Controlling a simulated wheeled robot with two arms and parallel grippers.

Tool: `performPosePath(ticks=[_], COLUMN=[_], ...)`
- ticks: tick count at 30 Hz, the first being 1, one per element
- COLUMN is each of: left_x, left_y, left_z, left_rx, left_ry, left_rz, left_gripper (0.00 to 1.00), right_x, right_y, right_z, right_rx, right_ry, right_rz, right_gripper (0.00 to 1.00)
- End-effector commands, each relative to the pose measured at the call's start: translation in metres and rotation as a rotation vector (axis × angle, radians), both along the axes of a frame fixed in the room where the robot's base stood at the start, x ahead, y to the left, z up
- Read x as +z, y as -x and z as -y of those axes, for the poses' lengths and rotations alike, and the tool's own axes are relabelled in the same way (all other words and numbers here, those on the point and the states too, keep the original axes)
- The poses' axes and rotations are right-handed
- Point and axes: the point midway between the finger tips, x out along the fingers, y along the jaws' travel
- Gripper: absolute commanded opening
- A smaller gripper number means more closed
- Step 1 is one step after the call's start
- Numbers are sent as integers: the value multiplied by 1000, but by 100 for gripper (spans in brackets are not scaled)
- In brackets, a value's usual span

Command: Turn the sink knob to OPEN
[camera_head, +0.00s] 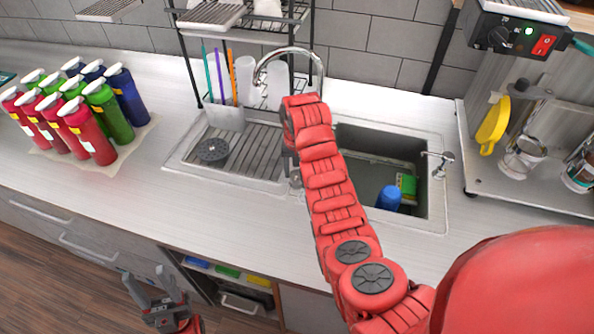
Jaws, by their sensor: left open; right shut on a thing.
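The curved metal faucet (291,50) stands at the back of the sink (436,213). A small metal part (296,179), which looks like the sink knob, shows at the divider between drainboard and basin, mostly hidden by my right arm. My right gripper (289,150) is pointing down there, largely hidden behind my red arm. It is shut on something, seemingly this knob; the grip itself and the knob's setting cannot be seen. My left gripper (148,280) is open and empty, low in front of the counter's drawers. A metal fitting (440,162) stands at the basin's right rim.
Several red, green and blue bottles (88,133) stand at the left. A rack (195,75) stands behind the sink. A blue cup (389,197) and a green-yellow sponge (406,186) are in the basin. A machine (518,35) is at the right. The front left counter is clear.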

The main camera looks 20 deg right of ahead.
Motion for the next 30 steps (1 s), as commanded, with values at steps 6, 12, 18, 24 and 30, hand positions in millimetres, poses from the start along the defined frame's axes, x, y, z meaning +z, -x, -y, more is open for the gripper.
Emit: performPosePath(ticks=[6, 12, 18, 24, 30], left_x=[0, 0, 0, 0, 3], left_y=[0, 0, 0, 0, 0], left_z=[0, 0, 0, 0, 0], left_rx=[0, 0, 0, 0, 0], left_ry=[0, 0, 0, 0, 0], left_rz=[0, 0, 0, 0, 0], left_gripper=[50, 50, 50, 50, 50], right_x=[0, 0, 0, 0, 3], right_y=[0, 0, 0, 0, 0], right_z=[0, 0, 0, 0, 0], right_rx=[-16, -16, -16, -15, -14], right_ry=[0, 0, 0, 0, 0], right_rz=[2, 1, 1, 0, 0], right_gripper=[1, 1, 76, 86, 86])
